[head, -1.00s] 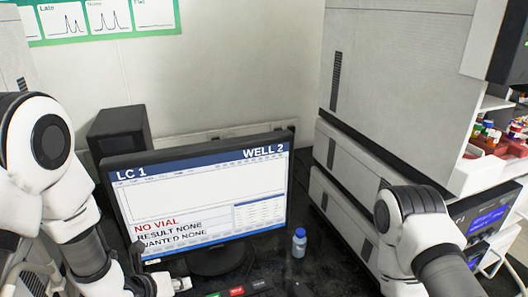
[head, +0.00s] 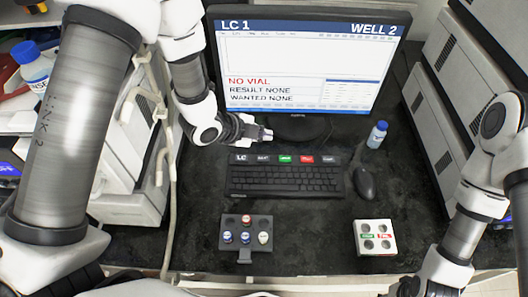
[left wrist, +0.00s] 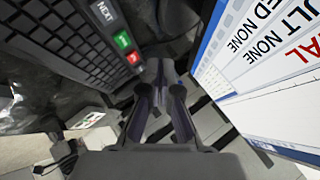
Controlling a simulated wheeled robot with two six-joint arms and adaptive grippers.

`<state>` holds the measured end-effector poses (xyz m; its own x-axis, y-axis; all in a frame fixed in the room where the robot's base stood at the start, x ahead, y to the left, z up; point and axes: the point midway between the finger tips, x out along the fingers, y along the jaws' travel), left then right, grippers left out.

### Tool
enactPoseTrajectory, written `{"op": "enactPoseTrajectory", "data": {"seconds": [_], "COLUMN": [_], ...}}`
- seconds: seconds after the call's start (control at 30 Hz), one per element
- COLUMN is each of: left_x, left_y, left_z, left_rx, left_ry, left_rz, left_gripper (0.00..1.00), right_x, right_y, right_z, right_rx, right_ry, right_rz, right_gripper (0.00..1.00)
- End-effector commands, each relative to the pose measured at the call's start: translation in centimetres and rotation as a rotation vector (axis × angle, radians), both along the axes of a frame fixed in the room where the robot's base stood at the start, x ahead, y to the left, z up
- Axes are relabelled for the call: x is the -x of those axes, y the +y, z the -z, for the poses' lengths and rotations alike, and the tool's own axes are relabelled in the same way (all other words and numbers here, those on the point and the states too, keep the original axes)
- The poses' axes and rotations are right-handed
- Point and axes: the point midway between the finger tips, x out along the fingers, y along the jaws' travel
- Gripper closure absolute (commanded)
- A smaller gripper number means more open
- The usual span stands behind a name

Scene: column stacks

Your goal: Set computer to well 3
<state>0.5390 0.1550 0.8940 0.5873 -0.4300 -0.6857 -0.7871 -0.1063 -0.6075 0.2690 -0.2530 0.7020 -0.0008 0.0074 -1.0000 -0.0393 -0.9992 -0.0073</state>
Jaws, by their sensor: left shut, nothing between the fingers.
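The computer monitor (head: 300,60) shows "LC 1", "WELL 2", "NO VIAL", "RESULT NONE" and "WANTED NONE". A black keyboard (head: 285,180) lies in front of it, with labelled keys along its back edge, including a green key (head: 285,158) and a red key (head: 307,159). My left gripper (head: 266,134) is shut and empty, between the monitor and the keyboard's back edge. In the left wrist view, the keyboard (left wrist: 60,40) with its "NEXT" key (left wrist: 103,12) is left of the fingers and the screen (left wrist: 270,70) is right. Only dark parts of my right gripper show at the bottom edge.
A mouse (head: 365,183) and a blue-capped bottle (head: 377,135) stand right of the keyboard. A dark vial rack (head: 233,221) with several vials and a white holder (head: 388,238) sit near the front edge. Grey instrument stacks (head: 440,125) flank the right.

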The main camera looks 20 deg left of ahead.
Motion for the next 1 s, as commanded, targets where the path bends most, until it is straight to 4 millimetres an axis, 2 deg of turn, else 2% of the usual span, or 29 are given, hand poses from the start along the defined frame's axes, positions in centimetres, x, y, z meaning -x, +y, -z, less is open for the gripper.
{"op": "enactPoseTrajectory", "data": {"seconds": [0.03,0.1,0.2,0.67,0.77,1.0], "left_x": [0.0,0.2,0.4,0.5,0.5,0.5], "left_y": [0.0,0.2,0.3,0.3,0.3,0.3], "left_z": [-1.6,-2.8,-2.6,-1.6,-0.7,2.8], "left_rx": [0.063,0.107,0.109,0.107,0.107,0.107], "left_ry": [0.048,0.087,0.1,0.101,0.102,0.102], "left_rz": [-0.063,-0.103,-0.105,-0.104,-0.104,-0.104], "left_gripper": [1.0,1.0,1.0,1.0,1.0,1.0], "right_x": [0.0,0.0,-0.1,0.0,0.0,0.0], "right_y": [0.0,0.0,0.0,0.0,0.0,0.0], "right_z": [-2.0,-4.0,-4.6,-3.7,-3.0,-0.1], "right_rx": [0.0,0.0,0.0,0.0,0.0,0.0], "right_ry": [0.0,0.0,-0.001,0.0,0.0,0.0], "right_rz": [0.0,0.0,0.0,0.0,0.0,0.0], "right_gripper": [0.6,0.6,0.6,0.6,0.6,0.6]}}
